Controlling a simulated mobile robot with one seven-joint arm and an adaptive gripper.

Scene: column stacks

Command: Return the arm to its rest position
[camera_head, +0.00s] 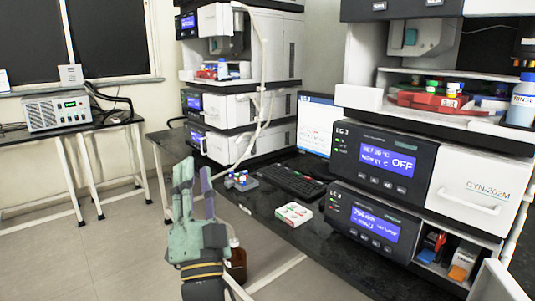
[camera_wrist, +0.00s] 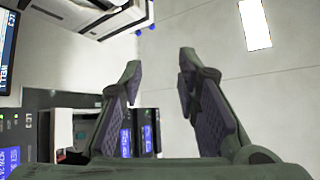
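My gripper (camera_head: 194,180) is raised in front of the dark bench in the head view, its fingers pointing up. In the wrist view my gripper (camera_wrist: 159,78) shows two green fingers with dark pads, spread well apart. Nothing is between them. The wrist view looks up past the fingers at the pale ceiling and a bright lamp (camera_wrist: 255,24). The fingers touch nothing that I can see.
The dark bench (camera_head: 265,215) carries a small white box (camera_head: 294,213), a keyboard (camera_head: 291,181) and a blue rack (camera_head: 241,181). Instrument stacks (camera_head: 420,165) stand at right and behind. A brown bottle (camera_head: 236,262) is beside my wrist. Open floor (camera_head: 110,250) lies at left.

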